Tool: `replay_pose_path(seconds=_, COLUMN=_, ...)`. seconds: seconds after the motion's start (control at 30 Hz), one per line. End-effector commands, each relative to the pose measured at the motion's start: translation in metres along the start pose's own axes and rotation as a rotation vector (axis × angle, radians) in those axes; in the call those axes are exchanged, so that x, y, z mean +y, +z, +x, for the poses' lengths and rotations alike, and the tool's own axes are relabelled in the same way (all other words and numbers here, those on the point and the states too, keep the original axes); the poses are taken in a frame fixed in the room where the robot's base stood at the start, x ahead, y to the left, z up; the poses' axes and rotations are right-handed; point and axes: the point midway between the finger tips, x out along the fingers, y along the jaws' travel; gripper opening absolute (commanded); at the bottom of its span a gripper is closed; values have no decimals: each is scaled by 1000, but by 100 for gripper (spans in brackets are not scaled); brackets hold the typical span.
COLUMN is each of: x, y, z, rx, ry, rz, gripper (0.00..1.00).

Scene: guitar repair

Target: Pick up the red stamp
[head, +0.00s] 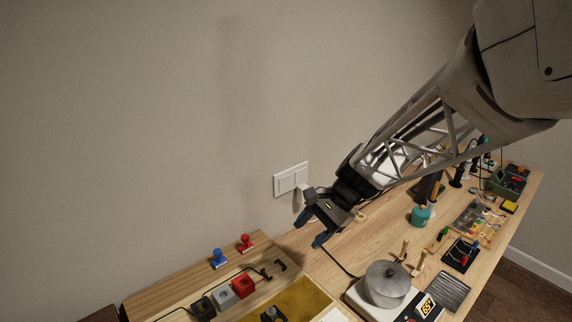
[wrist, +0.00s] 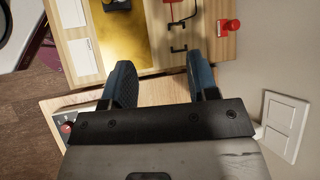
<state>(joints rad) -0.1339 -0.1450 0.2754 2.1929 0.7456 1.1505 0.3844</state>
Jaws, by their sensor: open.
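The red stamp (head: 245,243) stands upright on the wooden box top near the wall, just right of a blue stamp (head: 218,258). In the wrist view the red stamp (wrist: 228,27) shows near the top right, on the edge of the wooden surface, beyond my fingertips and to their right. My gripper (head: 310,232) is open and empty, in the air to the right of the red stamp. In the wrist view its two dark blue fingers (wrist: 162,78) stand apart with nothing between them.
A wall switch (head: 291,179) is behind my gripper.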

Motion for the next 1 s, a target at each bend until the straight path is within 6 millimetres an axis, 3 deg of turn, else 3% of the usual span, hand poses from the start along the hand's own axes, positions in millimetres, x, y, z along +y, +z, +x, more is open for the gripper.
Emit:
replay_pose_path(seconds=0.6, x=-99, y=-64, z=99, rx=-333, ry=-112, rz=395, gripper=54)
replay_pose_path(seconds=0.8, x=-122, y=-84, z=128, rx=-419, ry=-139, rz=506, gripper=54)
replay_pose_path(seconds=1.0, x=-133, y=-93, z=144, rx=-462, ry=-152, rz=562, gripper=54)
